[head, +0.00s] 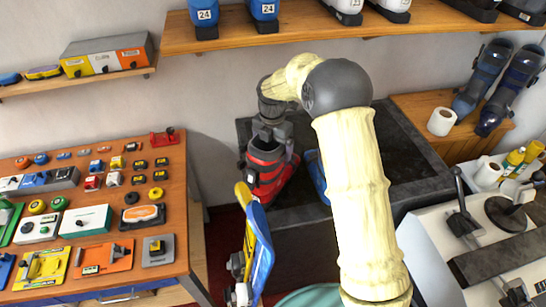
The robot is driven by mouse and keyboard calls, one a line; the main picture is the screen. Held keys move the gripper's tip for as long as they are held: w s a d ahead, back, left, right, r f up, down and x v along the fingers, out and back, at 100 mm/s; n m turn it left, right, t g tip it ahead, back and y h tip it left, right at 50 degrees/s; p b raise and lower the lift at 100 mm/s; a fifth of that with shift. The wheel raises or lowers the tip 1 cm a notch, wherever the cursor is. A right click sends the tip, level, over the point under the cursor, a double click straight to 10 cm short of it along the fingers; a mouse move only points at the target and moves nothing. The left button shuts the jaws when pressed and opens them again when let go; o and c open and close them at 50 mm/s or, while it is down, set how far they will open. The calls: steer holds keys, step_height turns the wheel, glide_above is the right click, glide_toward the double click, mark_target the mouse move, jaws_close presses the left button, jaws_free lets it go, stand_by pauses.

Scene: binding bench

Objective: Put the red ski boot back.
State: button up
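The red ski boot (266,174) is near the left edge of a dark-topped bench (404,146), with black trim and a dark sole. My gripper (270,138) is at the top of the boot, pointing down. Its fingertips merge with the dark upper part of the boot, so I cannot tell whether they are closed on it. I also cannot tell whether the sole rests on the bench. A blue boot-like item (316,172) lies just right of the red boot, mostly hidden behind my arm.
A wooden wall shelf (330,34) holds blue boots (263,10) labelled 24, white boots (347,8) and dark boots. A tool-covered table (190,205) stands left. A blue and yellow ski or board (258,245) stands in front. A machine (470,235) is at right.

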steer(key=shift+f, duration=0.3)
steer(key=shift+f+p, duration=0.7)
steer(key=shift+f, duration=1.15)
steer(key=shift+f, duration=0.2)
steer(key=o, duration=1.1)
step_height(320, 180, up, 12)
steer(key=b, duration=0.3)
steer(key=shift+r, duration=0.15)
steer(key=shift+s, duration=0.1)
